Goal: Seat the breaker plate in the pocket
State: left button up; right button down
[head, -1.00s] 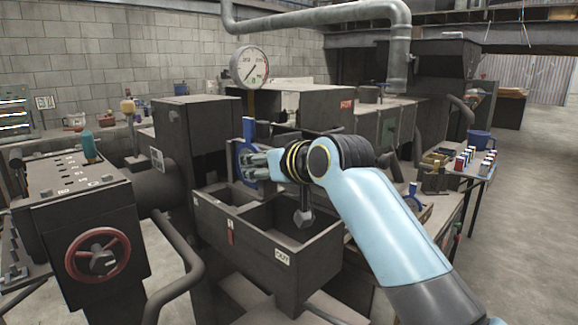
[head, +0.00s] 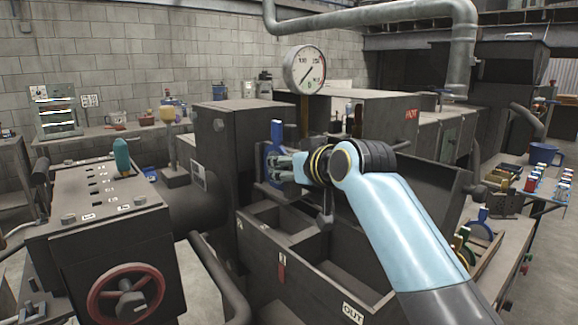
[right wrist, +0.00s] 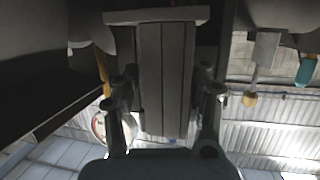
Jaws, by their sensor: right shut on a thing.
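The breaker plate (head: 273,160) is a blue ring with a blue tab standing up from it, in the middle of the head view. It is upright beside the dark machine block (head: 222,150). My right gripper (head: 286,168) is shut on the plate, reaching it from the right. The gripper's fingers hide part of the ring. The pocket cannot be made out; whether the plate touches a seat cannot be told. My left gripper is not in view.
An open, divided dark bin (head: 300,250) lies below the gripper. A gauge (head: 304,69) stands behind it. A red handwheel (head: 125,293) is at the lower left. Another blue ring (head: 484,226) stands on the right bench. A bent pipe (head: 400,17) runs overhead.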

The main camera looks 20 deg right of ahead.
aim_at(289, 191)
jog(key=shift+f, duration=0.4)
notch_tip(289, 191, down, 2)
jog(key=shift+f+b, duration=0.15)
jog(key=shift+b, duration=0.55)
jog(key=shift+f+b, duration=0.35)
jog(key=shift+f, duration=0.8)
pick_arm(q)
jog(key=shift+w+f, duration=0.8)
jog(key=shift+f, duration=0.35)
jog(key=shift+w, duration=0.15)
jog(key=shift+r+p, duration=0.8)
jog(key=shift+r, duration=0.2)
pick_arm(e)
jog(key=shift+s, duration=0.1)
pick_arm(q)
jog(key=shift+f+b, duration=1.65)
jog(key=shift+b, duration=0.05)
pick_arm(e)
jog(key=shift+f, duration=2.8)
